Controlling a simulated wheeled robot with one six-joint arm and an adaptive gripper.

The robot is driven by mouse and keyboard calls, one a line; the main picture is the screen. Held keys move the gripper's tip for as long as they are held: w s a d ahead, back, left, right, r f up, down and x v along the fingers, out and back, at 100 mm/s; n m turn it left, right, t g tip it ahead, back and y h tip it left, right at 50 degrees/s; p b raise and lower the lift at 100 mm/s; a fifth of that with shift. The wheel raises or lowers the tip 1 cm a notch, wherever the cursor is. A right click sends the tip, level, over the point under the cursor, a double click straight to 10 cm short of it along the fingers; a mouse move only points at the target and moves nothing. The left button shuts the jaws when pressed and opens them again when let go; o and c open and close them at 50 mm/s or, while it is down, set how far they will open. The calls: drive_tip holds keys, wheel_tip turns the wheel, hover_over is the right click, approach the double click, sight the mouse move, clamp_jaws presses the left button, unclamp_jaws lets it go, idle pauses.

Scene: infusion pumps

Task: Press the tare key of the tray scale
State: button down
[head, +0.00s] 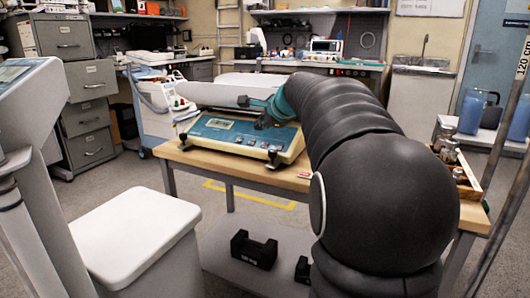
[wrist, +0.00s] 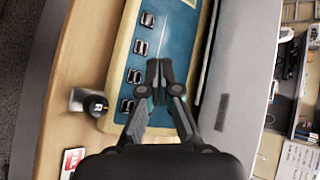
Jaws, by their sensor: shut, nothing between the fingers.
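The tray scale stands on a wooden table, with its cream body and blue front panel (head: 225,131) facing me in the head view. A small display (head: 218,123) is at the left of the panel. Its pale tray (head: 212,95) lies behind the panel. In the wrist view the blue panel (wrist: 180,30) carries a row of several dark keys, one of them (wrist: 134,76) left of my fingertips. Their labels are too small to read. My gripper (wrist: 160,66) is shut and empty over the panel; contact cannot be told. In the head view my gripper (head: 263,122) partly covers the panel's right part.
A black-knobbed levelling foot (wrist: 95,104) sticks out at the scale's front edge. A red-and-white label (head: 305,174) lies on the table (head: 200,160). Metal weights in a wooden box (head: 465,178) stand at the right. A white bin (head: 130,225) stands in front.

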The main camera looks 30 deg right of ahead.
sight(260, 143)
drive_tip(key=shift+w+d+f+b, duration=0.25)
drive_tip(key=shift+f+b, duration=0.15)
drive_tip(key=shift+f, duration=0.3)
drive_tip(key=shift+w+d+f+b, duration=0.1)
drive_tip(key=shift+d+f+b, duration=0.2)
drive_tip(key=shift+f, duration=0.45)
drive_tip(key=shift+w+d+f+b, duration=0.2)
drive_tip(key=shift+f+b, duration=0.25)
drive_tip(key=shift+f, duration=0.25)
drive_tip(key=shift+f, duration=0.1)
drive_tip(key=shift+w+f, duration=0.1)
drive_tip(key=shift+f, duration=0.15)
drive_tip(key=shift+w+d+f+b, duration=0.1)
drive_tip(key=shift+d+f+b, duration=0.1)
drive_tip(key=shift+f+b, duration=0.15)
idle(0.6)
drive_tip(key=shift+r, duration=0.15)
drive_tip(key=shift+s+a+r+p, duration=0.2)
drive_tip(key=shift+a+r+p, duration=0.05)
drive_tip(key=shift+r+p, duration=0.35)
drive_tip(key=r+p, duration=0.1)
drive_tip(key=a+r+p, duration=0.1)
drive_tip(key=r, duration=0.1)
drive_tip(key=s+r+p, duration=0.1)
drive_tip(key=p, duration=0.1)
drive_tip(key=shift+s+a+r, duration=0.1)
drive_tip(key=shift+a+r, duration=0.15)
drive_tip(key=shift+a, duration=0.05)
